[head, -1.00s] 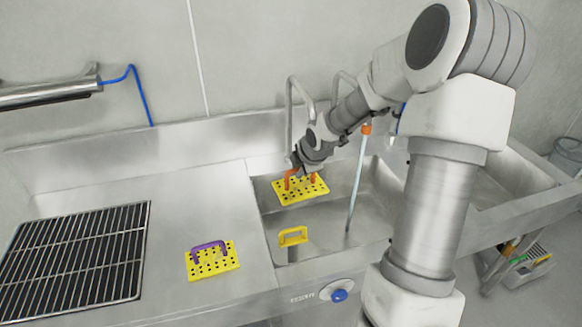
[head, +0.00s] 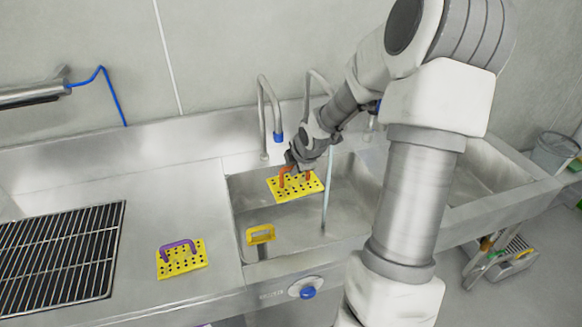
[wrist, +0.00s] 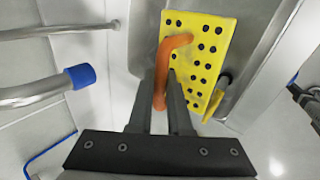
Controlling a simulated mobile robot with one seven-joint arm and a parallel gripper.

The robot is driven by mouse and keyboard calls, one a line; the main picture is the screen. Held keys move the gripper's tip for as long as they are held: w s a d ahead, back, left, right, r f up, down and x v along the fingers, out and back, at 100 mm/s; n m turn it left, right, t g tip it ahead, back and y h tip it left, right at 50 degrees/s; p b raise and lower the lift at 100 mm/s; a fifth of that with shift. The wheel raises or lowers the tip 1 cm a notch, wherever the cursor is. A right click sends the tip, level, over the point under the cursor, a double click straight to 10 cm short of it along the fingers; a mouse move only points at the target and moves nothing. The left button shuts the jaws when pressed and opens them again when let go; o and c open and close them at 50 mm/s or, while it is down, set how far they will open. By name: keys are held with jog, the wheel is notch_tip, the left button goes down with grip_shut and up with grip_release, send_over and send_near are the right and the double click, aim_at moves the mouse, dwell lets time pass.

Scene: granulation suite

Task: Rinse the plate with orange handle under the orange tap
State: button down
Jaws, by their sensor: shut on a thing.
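My gripper (head: 300,170) is shut on the orange handle (wrist: 163,65) of a yellow perforated plate (head: 291,191). The plate hangs over the left sink basin, left of a thin water stream (head: 327,195). Its right edge is close to the stream; I cannot tell whether they touch. In the wrist view the plate (wrist: 205,62) lies beyond the fingers, its holes facing me. The outlet above the stream is hidden behind my arm in the head view, so the orange tap's tip does not show. A blue-tipped tap (head: 277,136) stands to the left.
A yellow plate with purple handle (head: 182,262) lies on the left counter. A yellow handle (head: 261,233) stands at the basin's front. A black grating (head: 62,250) is at far left. The blue-tipped tap (wrist: 80,76) is left of the fingers in the wrist view.

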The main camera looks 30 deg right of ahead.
jog(key=w+d+f+p, duration=0.2)
jog(key=w+d, duration=0.4)
jog(key=d, duration=0.5)
jog(key=shift+w+d+f, duration=0.25)
jog(key=shift+d+f, duration=0.05)
jog(key=shift+d, duration=0.1)
dwell(0.5)
jog(key=shift+s+d, duration=0.1)
jog(key=shift+s, duration=0.05)
jog(key=shift+s+d+p, duration=0.2)
jog(key=shift+s+p, duration=0.1)
jog(key=shift+s, duration=0.1)
jog(key=shift+w+a, duration=0.1)
jog(key=shift+w, duration=0.05)
jog(key=shift+w+a, duration=0.2)
jog(key=shift+w, duration=0.2)
jog(key=shift+s+d, duration=0.1)
jog(key=shift+s, duration=0.05)
